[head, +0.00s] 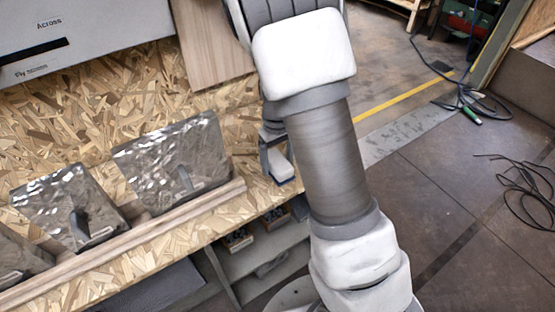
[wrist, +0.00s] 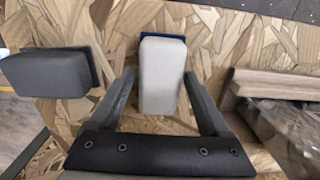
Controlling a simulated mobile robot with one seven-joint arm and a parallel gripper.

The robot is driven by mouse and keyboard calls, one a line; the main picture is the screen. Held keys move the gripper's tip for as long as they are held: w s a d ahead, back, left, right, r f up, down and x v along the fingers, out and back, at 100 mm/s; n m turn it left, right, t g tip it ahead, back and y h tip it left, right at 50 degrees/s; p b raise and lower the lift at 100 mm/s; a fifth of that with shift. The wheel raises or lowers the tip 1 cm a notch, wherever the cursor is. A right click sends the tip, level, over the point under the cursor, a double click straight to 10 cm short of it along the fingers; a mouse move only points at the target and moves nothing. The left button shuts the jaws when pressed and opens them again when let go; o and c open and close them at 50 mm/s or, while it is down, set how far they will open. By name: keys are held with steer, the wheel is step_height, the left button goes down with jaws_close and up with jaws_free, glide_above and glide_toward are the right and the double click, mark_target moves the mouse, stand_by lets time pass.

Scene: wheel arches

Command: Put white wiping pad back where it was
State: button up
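The white wiping pad (wrist: 163,78) has a pale block body and a blue backing that shows at its far edge. In the wrist view it lies between the two fingers of my gripper (wrist: 160,76), one on each side. The fingertips are very close to its sides; I cannot tell whether they touch. In the head view my gripper (head: 274,148) is above the right end of the chipboard surface, with the white pad (head: 281,164) at its fingers. I cannot tell whether the pad rests on the board.
A dark grey pad (wrist: 47,73) lies left of my gripper in the wrist view. Wooden strips (wrist: 270,84) lie to the right. Crinkled metallic panels with dark handles (head: 175,165) stand along a wooden rail (head: 140,235). Cables (head: 530,190) lie on the floor.

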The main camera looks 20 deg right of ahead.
steer(key=shift+o, duration=0.3)
steer(key=shift+r, duration=0.1)
steer(key=shift+r, duration=0.25)
step_height(320, 180, up, 12)
steer(key=p, duration=0.3)
steer(key=s+r+m+t, duration=0.1)
steer(key=s+r+t, duration=0.2)
steer(key=s+r, duration=0.4)
steer(key=s+r+m+t, duration=0.2)
steer(key=s+r, duration=0.5)
steer(key=s, duration=0.6)
steer(key=shift+m+t+b, duration=0.3)
steer(key=shift+t, duration=0.1)
steer(key=shift+s+r, duration=0.1)
steer(key=shift+r, duration=0.05)
step_height(320, 180, up, 6)
steer(key=p, duration=0.5)
steer(key=shift+p, duration=0.35)
